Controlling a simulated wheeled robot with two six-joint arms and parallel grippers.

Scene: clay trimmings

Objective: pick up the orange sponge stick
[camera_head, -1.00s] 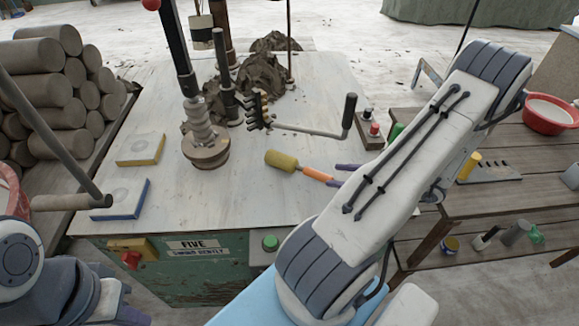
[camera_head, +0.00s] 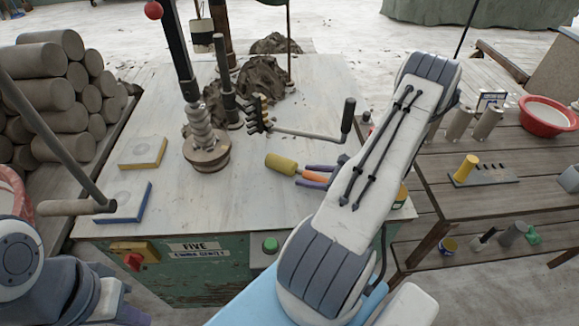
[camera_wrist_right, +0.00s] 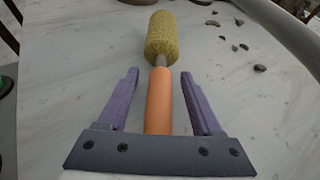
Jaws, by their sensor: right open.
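The orange sponge stick has a yellow sponge head (camera_head: 281,163) and an orange handle (camera_head: 313,176). It lies on the pale worktable (camera_head: 235,215), right of the round wooden piece. My right gripper (camera_head: 303,174) has purple fingers, open on either side of the handle. In the right wrist view the orange handle (camera_wrist_right: 159,95) runs between the fingers of the right gripper (camera_wrist_right: 160,73), with a gap on both sides. The sponge head (camera_wrist_right: 160,35) lies beyond the fingertips. Part of my left gripper (camera_head: 130,315) shows at the bottom left edge; its opening is not visible.
A crank handle (camera_head: 300,133) and a dark clay heap (camera_head: 262,80) are behind the stick. A vertical post stands on a round wooden base (camera_head: 206,160). Yellow (camera_head: 142,153) and blue (camera_head: 124,203) blocks lie left. The tabletop around the stick's front is clear.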

